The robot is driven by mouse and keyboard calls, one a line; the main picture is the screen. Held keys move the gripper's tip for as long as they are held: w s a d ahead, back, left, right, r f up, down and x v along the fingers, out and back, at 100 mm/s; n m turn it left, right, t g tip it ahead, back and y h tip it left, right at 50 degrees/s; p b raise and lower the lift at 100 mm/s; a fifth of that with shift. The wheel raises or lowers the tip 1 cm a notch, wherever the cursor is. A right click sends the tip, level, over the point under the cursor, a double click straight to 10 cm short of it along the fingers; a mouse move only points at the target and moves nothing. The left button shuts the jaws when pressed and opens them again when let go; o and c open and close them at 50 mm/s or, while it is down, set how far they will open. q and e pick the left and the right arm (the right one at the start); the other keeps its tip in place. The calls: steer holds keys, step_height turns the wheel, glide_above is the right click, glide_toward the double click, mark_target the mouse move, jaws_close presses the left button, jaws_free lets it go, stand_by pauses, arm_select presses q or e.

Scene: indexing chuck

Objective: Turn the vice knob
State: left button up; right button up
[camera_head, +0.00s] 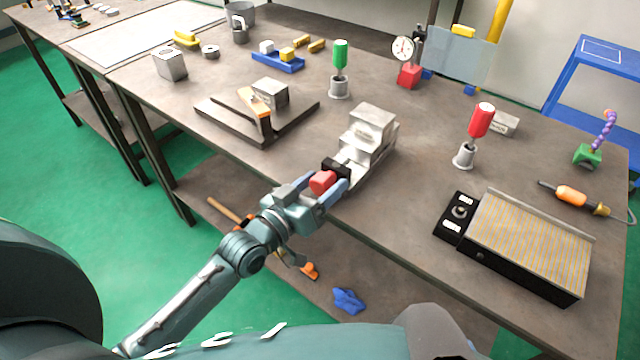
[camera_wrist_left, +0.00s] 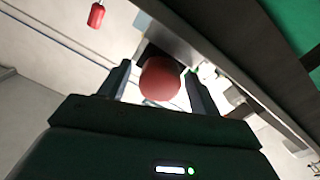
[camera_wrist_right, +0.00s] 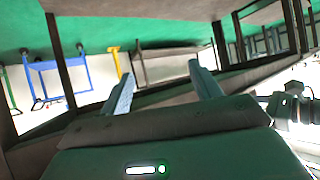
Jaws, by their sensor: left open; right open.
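The grey vice (camera_head: 366,140) stands near the front edge of the workbench in the head view. Its red knob (camera_head: 322,181) sticks out over the edge toward me, on a black mount (camera_head: 337,168). My left gripper (camera_head: 332,192) is open, with its fingers on either side of the knob. In the left wrist view the round red knob (camera_wrist_left: 160,78) sits between the two fingers, with gaps visible at its sides. My right gripper (camera_wrist_right: 161,80) shows in the right wrist view, open with nothing between its fingers; it is not clearly visible in the head view.
Right of the vice, a magnetic chuck (camera_head: 525,240) and a red-handled tool (camera_head: 480,120) in a holder stand on the workbench (camera_head: 410,190). A dark plate (camera_head: 225,115) with a clamp lies left of the vice. A blue object (camera_head: 348,300) lies on the lower shelf.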

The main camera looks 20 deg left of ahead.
arm_select(q)
steer(key=b+v, duration=0.1)
steer(key=v, duration=1.2)
arm_select(e)
steer(key=shift+a, duration=0.2)
steer(key=shift+f, duration=0.15)
stand_by(0.4)
arm_select(q)
steer(key=m+b, duration=0.1)
steer(key=b, duration=0.3)
steer(key=m+b, duration=0.2)
steer(key=b, duration=0.3)
steer(key=shift+d+f+m+t+y, duration=0.25)
steer(key=shift+d+m+t+y, duration=0.05)
steer(key=shift+d+y, duration=0.1)
arm_select(e)
steer(key=shift+m+t+y, duration=0.5)
steer(key=shift+m+t, duration=0.1)
steer(key=shift+t, duration=0.1)
steer(key=f, duration=0.2)
steer(key=a+f, duration=0.1)
steer(key=f, duration=0.1)
steer(key=shift+w, duration=0.2)
